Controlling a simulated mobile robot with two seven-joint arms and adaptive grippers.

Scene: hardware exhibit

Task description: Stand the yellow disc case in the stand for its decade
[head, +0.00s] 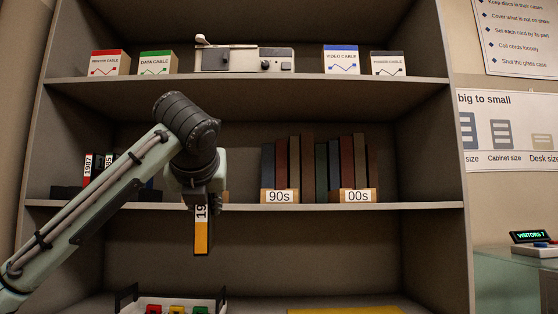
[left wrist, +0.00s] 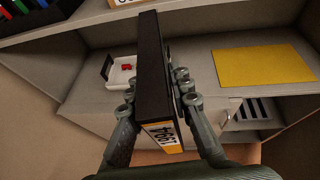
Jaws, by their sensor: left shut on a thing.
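The yellow disc case (head: 202,239) hangs upright in my left gripper (head: 204,196), in front of the middle shelf's edge. Its spine has a white label, partly covered by the gripper in the head view. In the left wrist view the label on the case (left wrist: 163,134) seems to read 1994, and my left gripper (left wrist: 157,92) is shut on the case's sides. Another group of cases (head: 88,170), one labelled 1987, is partly behind my arm. My right gripper is out of view.
Boxes and a grey device (head: 245,60) stand on the upper shelf. Below are a white tray (head: 222,300) with coloured pieces and a yellow sheet (head: 345,310). The middle shelf (head: 425,206) is bare right of the 00s stand.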

